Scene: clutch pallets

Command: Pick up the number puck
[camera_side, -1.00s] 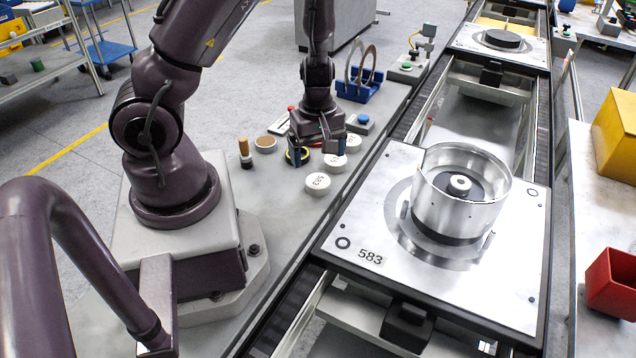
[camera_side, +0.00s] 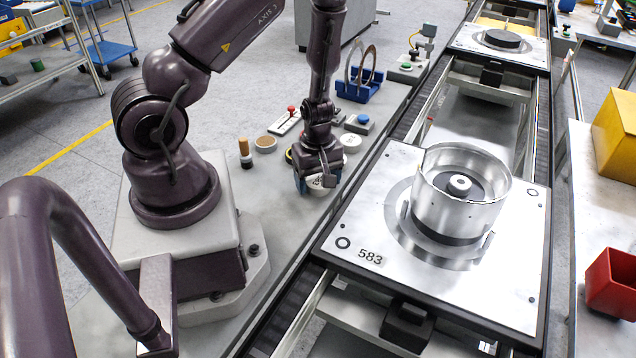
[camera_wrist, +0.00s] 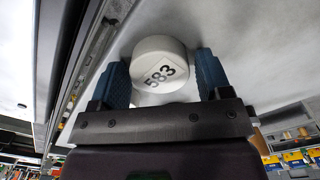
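The white round puck marked 583 (camera_wrist: 160,68) sits between the two blue fingers of my gripper (camera_wrist: 163,82) in the wrist view. In the side view my gripper (camera_side: 318,182) is low over the bench beside the conveyor and mostly hides the puck (camera_side: 316,191). The fingers are open, one on each side of the puck, with a narrow gap at the right finger. Whether the left finger touches it is unclear. The pallet (camera_side: 372,256) on the conveyor also bears the number 583 and carries a silver clutch housing (camera_side: 455,205).
Another white puck (camera_side: 351,141) lies just behind my gripper. A blue rack with rings (camera_side: 360,88) is farther back. The bench in front is clear.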

